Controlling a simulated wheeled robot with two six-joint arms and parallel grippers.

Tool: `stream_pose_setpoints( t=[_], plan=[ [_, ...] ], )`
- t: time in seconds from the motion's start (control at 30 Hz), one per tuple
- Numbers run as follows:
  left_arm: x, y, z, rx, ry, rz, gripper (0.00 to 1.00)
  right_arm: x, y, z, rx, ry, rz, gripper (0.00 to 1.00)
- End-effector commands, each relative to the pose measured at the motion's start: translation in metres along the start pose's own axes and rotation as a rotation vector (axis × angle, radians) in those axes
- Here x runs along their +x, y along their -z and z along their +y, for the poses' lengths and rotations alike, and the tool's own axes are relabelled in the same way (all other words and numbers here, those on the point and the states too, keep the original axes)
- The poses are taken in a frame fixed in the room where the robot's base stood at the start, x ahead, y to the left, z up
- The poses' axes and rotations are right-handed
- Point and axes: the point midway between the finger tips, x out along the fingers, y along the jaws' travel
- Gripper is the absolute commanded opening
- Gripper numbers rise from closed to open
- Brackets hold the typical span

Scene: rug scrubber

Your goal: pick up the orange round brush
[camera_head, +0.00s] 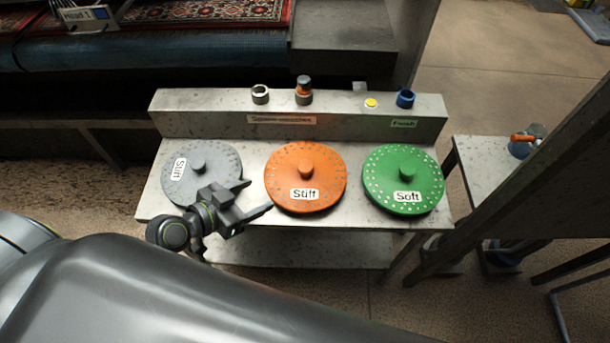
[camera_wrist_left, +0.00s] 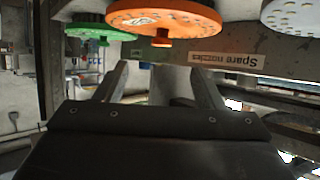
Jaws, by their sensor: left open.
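The orange round brush (camera_head: 325,172), labelled "Stiff", lies flat on the metal bench between a grey disc and a green disc, with its knob (camera_head: 307,168) pointing up. In the left wrist view the orange brush (camera_wrist_left: 180,20) is at the top, ahead of the fingers, with its knob showing. My left gripper (camera_head: 260,197) is open and empty, just left of the orange brush, its fingers pointing towards it. One fingertip looks close to the brush's left edge; I cannot tell if they touch. My right gripper is not in view.
The grey brush (camera_head: 220,157) lies beside and partly behind my gripper. The green brush (camera_head: 425,175), labelled "Soft", lies to the right. The bench's back ledge (camera_head: 210,125) carries several nozzles. A dark beam (camera_head: 510,205) slants at the right.

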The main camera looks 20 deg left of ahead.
Motion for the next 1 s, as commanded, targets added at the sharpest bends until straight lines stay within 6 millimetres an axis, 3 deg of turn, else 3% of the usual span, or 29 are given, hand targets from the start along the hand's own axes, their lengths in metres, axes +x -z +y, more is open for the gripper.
stream_pose_setpoints(
  t=[0.17,0.7,1.0],
  plan=[
    [0.014,0.008,-0.004,0.000,0.007,0.037,0.62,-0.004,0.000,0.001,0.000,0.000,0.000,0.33],
    [0.110,0.010,-0.004,0.001,0.005,0.032,0.62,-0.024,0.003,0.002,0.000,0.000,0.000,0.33],
    [0.127,0.011,-0.004,0.001,0.005,0.031,0.62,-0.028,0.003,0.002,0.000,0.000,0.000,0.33]
  ],
)
